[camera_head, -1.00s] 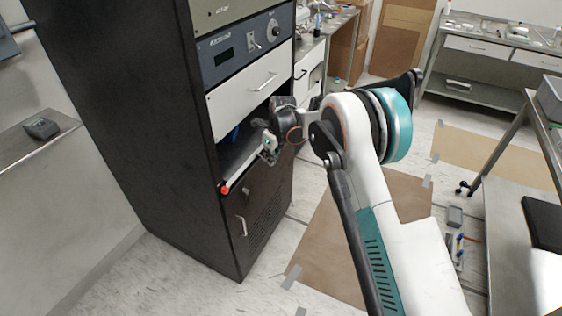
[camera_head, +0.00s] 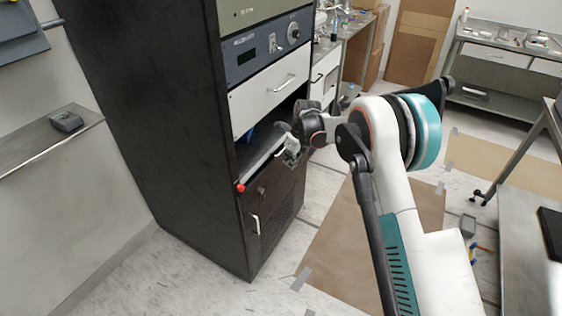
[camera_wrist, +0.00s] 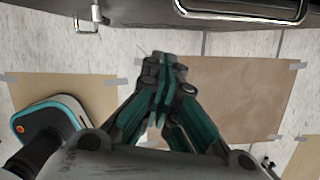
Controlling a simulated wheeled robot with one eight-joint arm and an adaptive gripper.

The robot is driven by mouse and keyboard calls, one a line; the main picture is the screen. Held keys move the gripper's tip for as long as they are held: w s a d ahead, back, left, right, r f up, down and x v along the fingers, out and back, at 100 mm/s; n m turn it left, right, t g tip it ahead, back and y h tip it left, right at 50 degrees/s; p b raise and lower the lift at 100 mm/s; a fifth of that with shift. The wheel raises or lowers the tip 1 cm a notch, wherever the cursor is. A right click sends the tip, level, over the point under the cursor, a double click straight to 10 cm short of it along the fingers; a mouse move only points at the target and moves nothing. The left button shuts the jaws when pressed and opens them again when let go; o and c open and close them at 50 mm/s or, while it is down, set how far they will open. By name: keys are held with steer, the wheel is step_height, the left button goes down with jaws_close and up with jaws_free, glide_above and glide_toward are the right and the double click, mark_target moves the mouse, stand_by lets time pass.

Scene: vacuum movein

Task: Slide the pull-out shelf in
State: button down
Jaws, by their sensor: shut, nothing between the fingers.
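The pull-out shelf (camera_head: 262,154) is a grey slab in the black cabinet's opening, below a white drawer. A red knob (camera_head: 240,187) shows at its near left corner. How far the shelf sticks out is hard to tell. My gripper (camera_head: 291,152) is in front of the opening, by the shelf's front edge; contact cannot be made out. In the wrist view my gripper (camera_wrist: 165,85) is shut and empty above the floor, fingertips toward the cabinet side. My arm and wrist hide the shelf's right end.
The black cabinet (camera_head: 170,130) has a white drawer (camera_head: 270,97) above the opening and a lower door with a handle (camera_head: 255,224). Brown sheets (camera_head: 345,240) lie taped to the floor. A bench (camera_head: 520,275) stands at right. A large metal handle (camera_wrist: 245,15) tops the wrist view.

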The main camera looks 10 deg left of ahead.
steer(key=s+d+r+n+t+p, duration=0.1)
steer(key=s+d+r+n, duration=0.2)
steer(key=r, duration=0.5)
steer(key=s+d+r+n+p, duration=0.1)
steer(key=s+d+r, duration=0.1)
steer(key=d+r, duration=0.45)
steer(key=s+d+r+n+t+p, duration=0.1)
steer(key=s+d+r+n+p, duration=0.15)
steer(key=r, duration=0.65)
steer(key=s+d+r+n+b, duration=0.1)
steer(key=s+d+r+n, duration=0.4)
steer(key=s+d+r, duration=0.45)
steer(key=s+d+f+n+t, duration=0.1)
steer(key=s+d+n, duration=0.2)
steer(key=s, duration=0.6)
steer(key=s+d+f+n+t+h, duration=0.1)
steer(key=s+d+n, duration=0.2)
steer(key=s+n, duration=0.2)
steer(key=s+d+f+n+t+h, duration=0.1)
steer(key=s+d+n, duration=0.2)
steer(key=s, duration=0.9)
steer(key=shift+s+d+f+n+t, duration=0.2)
steer(key=shift+s+d+n+t, duration=0.2)
steer(key=shift+n, duration=0.45)
steer(key=shift+w+a, duration=0.1)
